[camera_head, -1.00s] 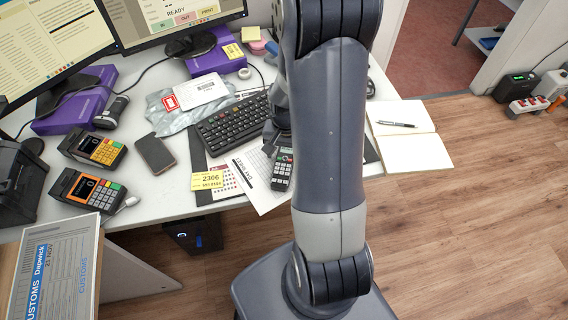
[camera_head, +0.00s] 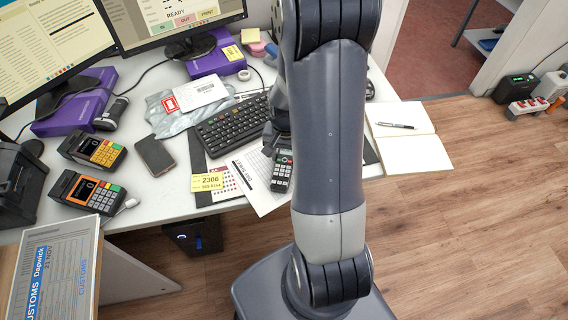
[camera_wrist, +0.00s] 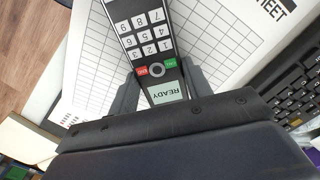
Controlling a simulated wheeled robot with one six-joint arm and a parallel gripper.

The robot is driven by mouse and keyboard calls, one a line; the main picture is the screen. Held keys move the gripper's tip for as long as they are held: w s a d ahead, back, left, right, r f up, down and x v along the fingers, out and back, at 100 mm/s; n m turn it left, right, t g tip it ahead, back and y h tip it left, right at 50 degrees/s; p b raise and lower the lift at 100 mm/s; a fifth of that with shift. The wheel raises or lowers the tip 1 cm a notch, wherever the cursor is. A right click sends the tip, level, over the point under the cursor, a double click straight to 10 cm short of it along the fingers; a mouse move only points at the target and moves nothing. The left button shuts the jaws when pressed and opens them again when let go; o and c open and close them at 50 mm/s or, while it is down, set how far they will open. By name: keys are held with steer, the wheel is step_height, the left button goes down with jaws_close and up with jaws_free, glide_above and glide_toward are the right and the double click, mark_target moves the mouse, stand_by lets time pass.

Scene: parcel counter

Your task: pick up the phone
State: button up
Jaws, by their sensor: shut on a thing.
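The phone is a dark handset with number keys (camera_wrist: 150,45), red and green keys and a lit READY screen. In the wrist view my gripper (camera_wrist: 160,86) has one finger on each side of its screen end and is shut on it. In the head view the phone (camera_head: 282,172) lies over white printed sheets on the desk, its near end showing beside my arm. My arm hides most of my gripper there. I cannot tell whether the phone is clear of the sheets.
A black keyboard (camera_head: 232,124) lies just behind. A dark flat slab like a smartphone (camera_head: 155,156) and two card terminals (camera_head: 92,150) (camera_head: 87,192) are at the left. An open notebook with a pen (camera_head: 415,153) is at the right edge. White printed sheets (camera_head: 262,198) overhang the front edge.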

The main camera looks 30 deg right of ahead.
step_height(320, 180, up, 10)
steer(key=p, duration=0.1)
steer(key=w+a+f+n+p, duration=0.1)
steer(key=w+a+n, duration=0.1)
steer(key=a, duration=0.1)
steer(key=w+a+f+n+p, duration=0.2)
steer(key=w+a+n, duration=0.1)
steer(key=w+a+f+n+p, duration=0.1)
steer(key=w+a+f+n, duration=0.1)
steer(key=w+a, duration=0.1)
steer(key=shift+a+f, duration=0.1)
steer(key=shift+a, duration=0.2)
steer(key=shift+w+a+f+n, duration=0.2)
steer(key=shift+a+f+n, duration=0.2)
steer(key=shift+n, duration=0.1)
steer(key=s+d+r+m+b, duration=0.2)
steer(key=s+d+r+m, duration=0.15)
steer(key=d, duration=0.25)
step_height(320, 180, up, 2)
steer(key=m+b, duration=0.2)
steer(key=m, duration=0.2)
glide_above(283, 156)
steer(key=shift+s+d+r+m, duration=0.2)
steer(key=shift+s+r+m, duration=0.05)
steer(key=shift+s, duration=0.05)
step_height(283, 156, down, 10)
steer(key=shift+r+b, duration=0.2)
steer(key=shift+b, duration=0.2)
steer(key=shift+f, duration=0.1)
